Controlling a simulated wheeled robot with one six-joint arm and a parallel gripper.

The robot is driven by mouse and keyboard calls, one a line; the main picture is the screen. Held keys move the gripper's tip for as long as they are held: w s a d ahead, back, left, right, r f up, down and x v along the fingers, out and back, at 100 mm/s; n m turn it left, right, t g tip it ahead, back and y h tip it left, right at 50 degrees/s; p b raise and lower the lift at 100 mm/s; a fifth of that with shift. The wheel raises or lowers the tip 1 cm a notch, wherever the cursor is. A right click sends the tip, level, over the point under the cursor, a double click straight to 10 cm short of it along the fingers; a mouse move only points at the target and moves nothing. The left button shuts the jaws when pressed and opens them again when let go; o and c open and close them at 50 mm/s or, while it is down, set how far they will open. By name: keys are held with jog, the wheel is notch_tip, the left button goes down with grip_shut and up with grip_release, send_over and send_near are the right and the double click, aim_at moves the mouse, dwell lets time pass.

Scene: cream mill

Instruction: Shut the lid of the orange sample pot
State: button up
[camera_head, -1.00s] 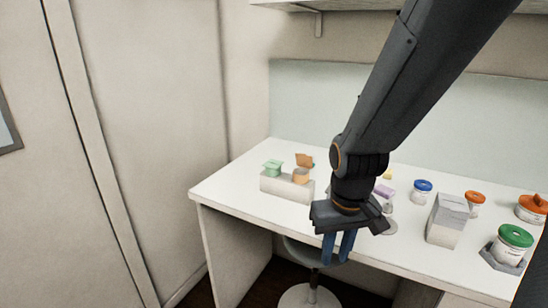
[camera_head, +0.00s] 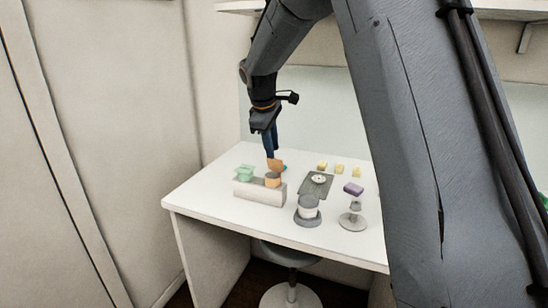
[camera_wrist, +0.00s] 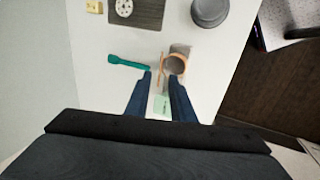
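The orange sample pot (camera_head: 272,181) stands in the pale block on the desk, with its orange lid (camera_head: 277,165) raised upright. In the wrist view the pot (camera_wrist: 180,63) shows its open grey inside, and the lid (camera_wrist: 160,72) appears as a thin orange edge left of the mouth. My gripper (camera_head: 270,155) points down from above and behind the lid. In the wrist view its two blue fingertips (camera_wrist: 162,76) are apart, with the lid near the gap between them. I cannot tell whether they touch it.
A green pot (camera_head: 244,173) stands left in the same pale block (camera_head: 258,194). A teal spoon (camera_wrist: 128,62) lies beside my fingers. A grey round jar (camera_head: 308,208), a dark mat (camera_head: 316,184), yellow cubes (camera_head: 340,169) and a purple block (camera_head: 353,188) on a stand are to the right.

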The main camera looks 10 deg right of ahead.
aim_at(275, 164)
jog(key=shift+p+x, duration=0.7)
jog(key=shift+x, duration=2)
grip_shut()
